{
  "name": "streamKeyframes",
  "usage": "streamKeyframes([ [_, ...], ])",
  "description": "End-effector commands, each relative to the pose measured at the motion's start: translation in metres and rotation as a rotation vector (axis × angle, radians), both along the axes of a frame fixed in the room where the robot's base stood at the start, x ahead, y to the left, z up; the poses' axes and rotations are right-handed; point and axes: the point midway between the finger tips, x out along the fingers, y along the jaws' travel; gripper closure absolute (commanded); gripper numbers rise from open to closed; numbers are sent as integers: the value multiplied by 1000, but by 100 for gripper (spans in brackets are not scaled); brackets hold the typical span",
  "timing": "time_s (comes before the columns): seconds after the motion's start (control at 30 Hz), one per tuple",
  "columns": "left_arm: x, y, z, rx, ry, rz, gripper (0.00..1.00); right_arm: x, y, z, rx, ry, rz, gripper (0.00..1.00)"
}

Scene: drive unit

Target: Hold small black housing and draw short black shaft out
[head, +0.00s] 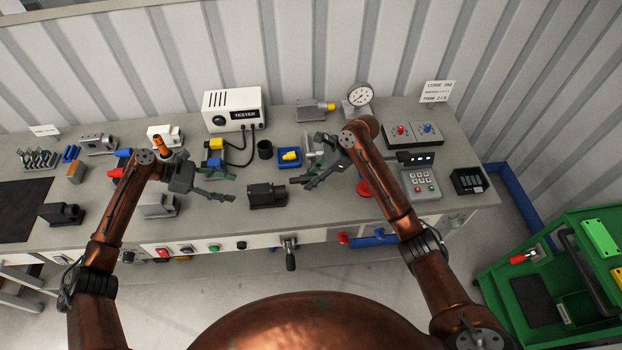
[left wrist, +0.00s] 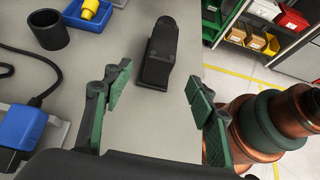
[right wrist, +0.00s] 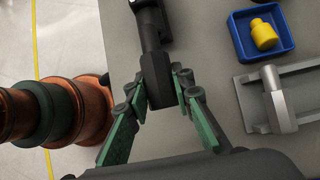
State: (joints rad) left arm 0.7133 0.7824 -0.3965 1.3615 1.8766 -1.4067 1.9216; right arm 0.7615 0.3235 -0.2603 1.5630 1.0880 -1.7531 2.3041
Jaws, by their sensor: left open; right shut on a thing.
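The small black housing (head: 267,195) lies on the bench near its front edge. It also shows in the left wrist view (left wrist: 158,55) and, cut off, at the top of the right wrist view (right wrist: 146,4). My right gripper (head: 308,184) is just right of the housing, shut on the short black shaft (right wrist: 160,88). The shaft lines up with the housing; I cannot tell whether its far end is still inside. My left gripper (head: 230,200) is left of the housing, open and empty. In the left wrist view its spread fingers (left wrist: 158,95) face the housing's near end.
A blue tray with a yellow part (head: 289,157) and a black cup (head: 264,149) stand behind the housing. A grey bracket (right wrist: 280,97) is close to my right gripper. The tester (head: 233,110) and its cables are at the back. The bench front edge is close.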

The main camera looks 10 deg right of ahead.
Motion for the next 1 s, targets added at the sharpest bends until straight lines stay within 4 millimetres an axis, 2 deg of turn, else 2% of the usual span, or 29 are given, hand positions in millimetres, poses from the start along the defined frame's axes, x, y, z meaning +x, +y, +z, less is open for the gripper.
streamKeyframes([
  [0.27,0,21,13,1,-1,0,48,0,0,0,0,0,0,100],
  [0.7,1,90,57,2,0,1,48,0,0,0,0,0,0,100],
  [1.0,1,106,67,0,1,0,48,0,0,0,0,0,0,100],
])
